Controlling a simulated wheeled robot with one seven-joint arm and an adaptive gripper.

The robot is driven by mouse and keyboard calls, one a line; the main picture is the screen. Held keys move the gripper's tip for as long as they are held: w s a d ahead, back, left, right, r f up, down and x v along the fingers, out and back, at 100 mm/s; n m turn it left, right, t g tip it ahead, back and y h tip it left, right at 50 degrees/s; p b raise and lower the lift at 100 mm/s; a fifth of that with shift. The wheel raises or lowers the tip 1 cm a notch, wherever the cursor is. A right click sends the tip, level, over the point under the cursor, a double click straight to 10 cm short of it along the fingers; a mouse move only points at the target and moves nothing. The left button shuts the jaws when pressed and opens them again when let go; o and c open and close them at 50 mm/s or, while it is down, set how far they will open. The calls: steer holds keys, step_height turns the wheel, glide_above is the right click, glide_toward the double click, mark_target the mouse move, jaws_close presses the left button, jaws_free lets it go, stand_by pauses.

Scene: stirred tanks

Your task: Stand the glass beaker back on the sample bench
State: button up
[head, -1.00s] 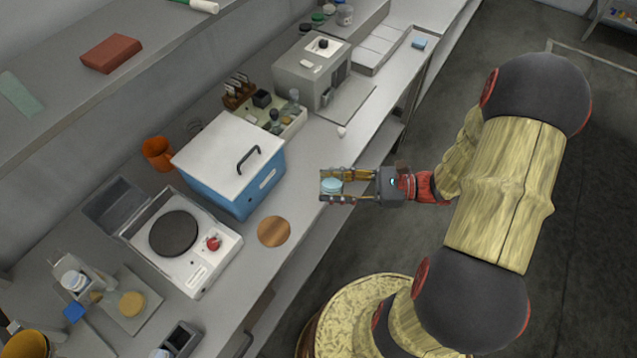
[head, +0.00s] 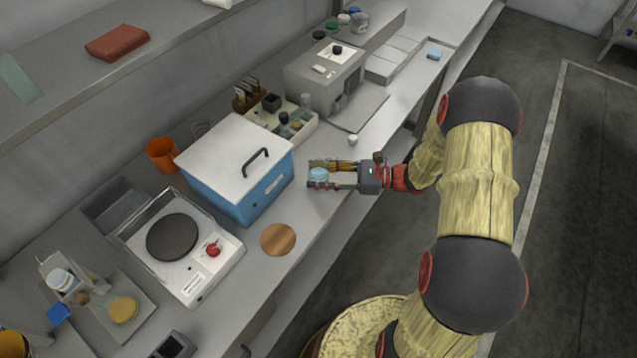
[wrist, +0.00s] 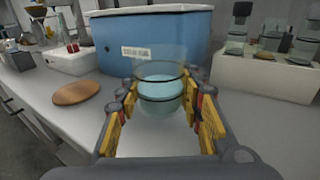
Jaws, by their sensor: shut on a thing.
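The glass beaker (wrist: 160,92) is clear with pale blue-green liquid in it. It stands upright between the yellow pads of my gripper (wrist: 163,105) in the wrist view. In the head view, the beaker (head: 319,175) sits at the tips of my gripper (head: 333,175), which is shut on it. The gripper reaches in from the right over the front part of the grey sample bench (head: 345,215). I cannot tell whether the beaker's base touches the bench top.
A blue box with a white lid (head: 238,165) stands just left of the beaker. A round wooden disc (head: 278,239) lies on the bench nearer the front. A hotplate (head: 180,245) is further left. A rack with bottles (head: 290,120) and a small white item (head: 352,139) are behind.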

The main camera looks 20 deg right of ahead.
step_height(320, 180, down, 3)
steer(key=shift+f+b, duration=0.15)
steer(key=shift+b, duration=0.55)
steer(key=o, duration=1.2)
steer(key=shift+o, duration=0.2)
